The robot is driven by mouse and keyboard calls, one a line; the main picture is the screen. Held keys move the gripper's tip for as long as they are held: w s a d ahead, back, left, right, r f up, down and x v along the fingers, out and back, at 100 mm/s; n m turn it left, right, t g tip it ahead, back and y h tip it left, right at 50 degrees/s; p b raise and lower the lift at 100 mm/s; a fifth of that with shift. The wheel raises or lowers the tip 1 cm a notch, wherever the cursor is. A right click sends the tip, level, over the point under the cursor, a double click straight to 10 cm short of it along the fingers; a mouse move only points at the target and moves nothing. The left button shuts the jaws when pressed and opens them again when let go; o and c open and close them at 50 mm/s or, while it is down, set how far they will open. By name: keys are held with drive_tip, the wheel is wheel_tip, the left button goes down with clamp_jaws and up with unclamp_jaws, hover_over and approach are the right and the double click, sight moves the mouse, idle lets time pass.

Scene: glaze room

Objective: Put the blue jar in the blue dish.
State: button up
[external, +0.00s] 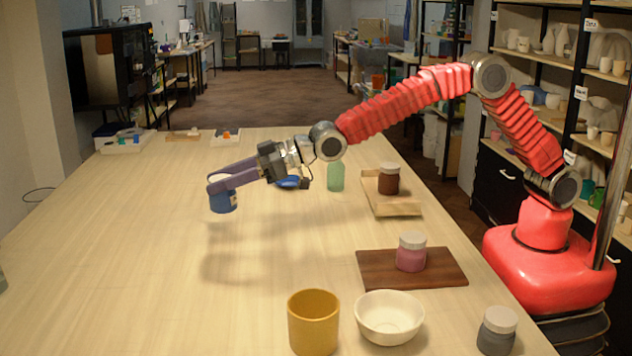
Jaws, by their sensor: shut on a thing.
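The blue jar (223,202) is in the jaws of my gripper (216,184), at the left end of my outstretched arm. My gripper is shut on the jar near its top, and the jar hangs about upright. Shadows on the table nearer the camera suggest it is held above the surface. The blue dish (290,183) is on the table to the right of the jar, behind my wrist. My wrist hides much of it, and only part of its blue side shows.
A green bottle (336,177) stands just right of the dish. A brown jar (388,180) sits on a wooden tray (393,208). A pink jar (411,252) stands on a dark board (375,270). A yellow pot (313,325), white bowl (389,320) and grey jar (497,332) stand in front. The table's left is mostly clear.

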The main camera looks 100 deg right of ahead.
drive_tip(key=s+d+r+m+h, duration=0.1)
drive_tip(key=s+d+r+h, duration=0.1)
drive_tip(key=d, duration=1.6)
drive_tip(key=s+d+r+m+h, duration=0.2)
drive_tip(key=s+d+r, duration=0.1)
drive_tip(key=d, duration=1.5)
drive_tip(key=s+d+n+y, duration=0.1)
drive_tip(key=s+d+y, duration=0.1)
drive_tip(key=s+d, duration=0.55)
drive_tip(key=a+f+n+y, duration=0.2)
drive_tip(key=a+n+y, duration=0.1)
drive_tip(key=a, duration=0.1)
drive_tip(key=shift+s+a+f, duration=0.1)
drive_tip(key=shift+s+f, duration=0.25)
drive_tip(key=shift+f, duration=0.05)
drive_tip(key=shift+f, duration=0.15)
wheel_tip(320, 180, down, 6)
drive_tip(key=shift+f, duration=0.1)
drive_tip(key=shift+f, duration=1.8)
